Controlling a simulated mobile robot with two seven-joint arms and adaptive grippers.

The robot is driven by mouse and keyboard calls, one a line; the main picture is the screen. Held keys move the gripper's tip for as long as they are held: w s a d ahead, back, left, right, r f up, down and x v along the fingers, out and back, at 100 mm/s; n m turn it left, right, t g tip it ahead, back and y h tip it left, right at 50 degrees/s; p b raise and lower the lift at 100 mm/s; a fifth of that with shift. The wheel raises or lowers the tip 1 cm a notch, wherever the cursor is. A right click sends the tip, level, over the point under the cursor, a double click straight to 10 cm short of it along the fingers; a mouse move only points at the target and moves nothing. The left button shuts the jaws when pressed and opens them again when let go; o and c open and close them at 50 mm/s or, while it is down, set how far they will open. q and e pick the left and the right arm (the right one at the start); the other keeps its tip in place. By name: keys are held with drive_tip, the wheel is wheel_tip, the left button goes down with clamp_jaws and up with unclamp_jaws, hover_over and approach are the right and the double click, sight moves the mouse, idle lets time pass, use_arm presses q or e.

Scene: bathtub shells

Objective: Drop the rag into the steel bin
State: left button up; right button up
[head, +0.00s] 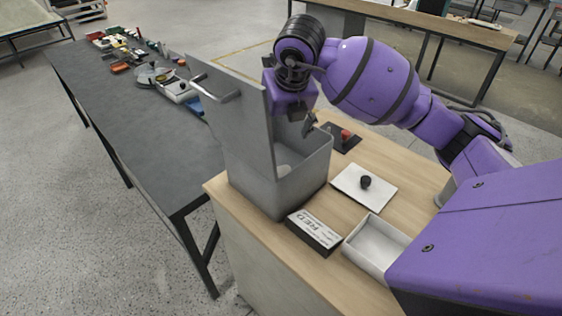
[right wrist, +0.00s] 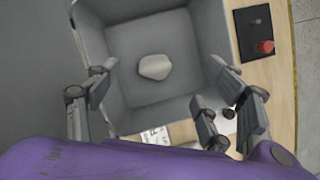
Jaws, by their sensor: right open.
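The steel bin (head: 265,190) stands on the wooden table with its lid (head: 235,115) raised upright on the left side. A small off-white lump, which looks like the rag (right wrist: 154,66), lies on the bin's floor in the right wrist view. My right gripper (head: 307,124) is over the bin's opening, pointing down. Its fingers are spread and hold nothing, and the rag is apart from them, below. My left gripper is not in view.
On the wooden table are a black box with a white label (head: 314,232), an open white tray (head: 376,246), a white plate with a black knob (head: 364,186) and a dark panel with a red button (head: 345,135). A long dark table (head: 120,95) with clutter stands left.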

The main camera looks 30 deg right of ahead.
drive_tip(key=v, duration=0.9)
drive_tip(key=shift+f, duration=0.1)
